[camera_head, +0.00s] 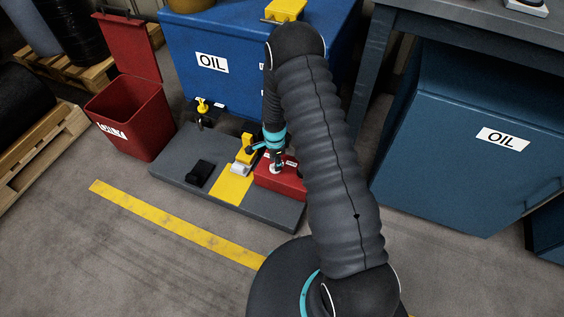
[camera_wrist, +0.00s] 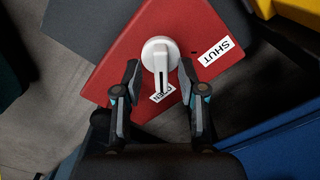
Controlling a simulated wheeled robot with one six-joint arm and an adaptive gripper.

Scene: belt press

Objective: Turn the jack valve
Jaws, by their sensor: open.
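The jack valve is a white round knob with a lever handle (camera_wrist: 160,58) on top of a red box (camera_wrist: 112,62), seen in the wrist view. Its lever points down in the picture, over a white label that it partly covers. A second label, "SHUT" (camera_wrist: 216,51), lies to the right of the knob. My gripper (camera_wrist: 158,72) is open, with one finger on each side of the knob and lever; I cannot tell whether either finger touches. In the head view the red box (camera_head: 283,182) sits on a dark grey base, and my arm hides part of it.
The dark base plate (camera_head: 170,170) also bears a yellow plate (camera_head: 232,189) and a black block (camera_head: 199,173). A blue OIL tank (camera_head: 185,50) stands behind, a red open bin (camera_head: 135,115) at left, a blue OIL cabinet (camera_head: 440,150) at right. The floor in front is clear.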

